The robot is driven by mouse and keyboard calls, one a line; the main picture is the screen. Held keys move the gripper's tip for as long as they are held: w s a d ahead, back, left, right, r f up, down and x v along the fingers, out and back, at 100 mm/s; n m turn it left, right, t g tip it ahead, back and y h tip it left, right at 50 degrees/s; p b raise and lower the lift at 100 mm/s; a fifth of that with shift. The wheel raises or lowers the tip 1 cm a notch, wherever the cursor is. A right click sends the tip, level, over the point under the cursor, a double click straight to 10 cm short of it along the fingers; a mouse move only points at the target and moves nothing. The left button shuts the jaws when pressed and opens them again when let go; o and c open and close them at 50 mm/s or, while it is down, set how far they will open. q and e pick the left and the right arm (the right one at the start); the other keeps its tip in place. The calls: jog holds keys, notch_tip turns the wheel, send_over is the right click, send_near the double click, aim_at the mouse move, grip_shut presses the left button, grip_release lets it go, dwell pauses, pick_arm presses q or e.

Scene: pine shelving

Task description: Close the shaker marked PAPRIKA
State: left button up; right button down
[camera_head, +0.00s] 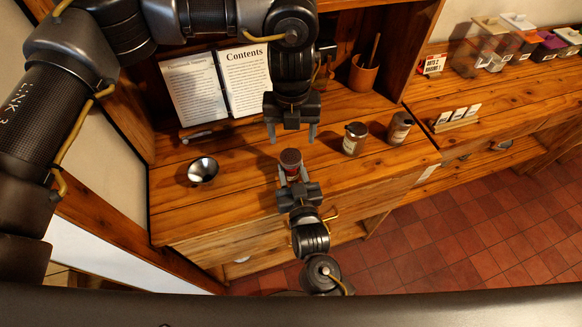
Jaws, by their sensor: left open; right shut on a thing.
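A small shaker with a dark red top and red body (290,159) stands upright near the front of the wooden counter. My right gripper (293,172) is shut on it from the front. My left gripper (292,136) is open and empty, pointing down just above and behind that shaker. Two other shakers stand to the right: one with a silvery top (354,139) and one brownish (399,128). I cannot read a PAPRIKA marking on any of them, and cannot tell whether the held shaker's top is a lid or its open mouth.
A shiny metal bowl (202,170) sits on the counter at left. An open book headed Contents (244,80) leans behind, with a small metal tool (197,136) before it. A wooden cup (363,75) stands at the back. A card holder (456,118) and several containers are at right.

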aim_at(291, 156)
pick_arm(q)
jog(key=n, duration=0.4)
jog(key=shift+w+a+r, duration=0.1)
jog(key=shift+a, duration=0.05)
jog(key=n, duration=0.4)
jog(key=shift+f, duration=4.05)
